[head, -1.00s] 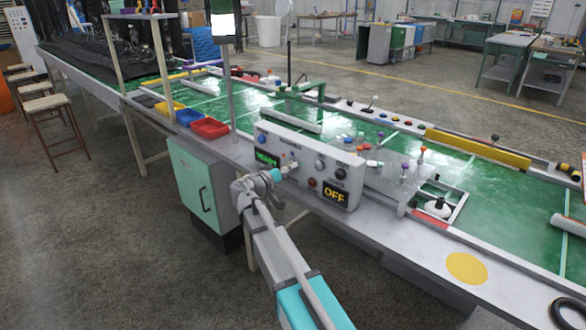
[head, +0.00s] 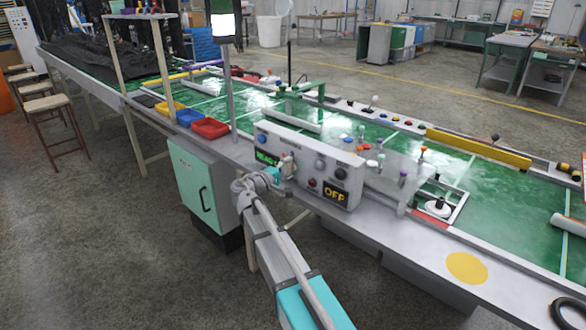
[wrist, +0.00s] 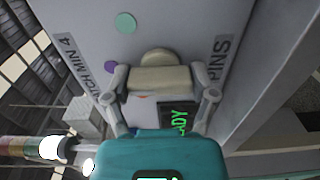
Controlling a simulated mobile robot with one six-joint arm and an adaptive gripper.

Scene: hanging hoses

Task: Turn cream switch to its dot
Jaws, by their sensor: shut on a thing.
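The cream switch (wrist: 158,78) is a pale, wide knob on the front of the grey control box (head: 330,160). In the wrist view it lies between the two fingers of my gripper (wrist: 160,84), which is shut on its sides. A green dot (wrist: 125,22) and a purple dot (wrist: 110,67) show on the panel near the knob. A small orange mark (wrist: 143,97) shows just beside it, partly hidden by my gripper. In the head view my gripper (head: 286,170) is at the panel's left part and covers most of the switch.
The panel has a green lit READY display (wrist: 176,118), an OFF display (head: 335,195) and other knobs. Red (head: 210,128), blue (head: 188,117) and yellow (head: 170,108) bins stand left of the box. A green cabinet (head: 200,190) stands below. Bench front right is mostly clear.

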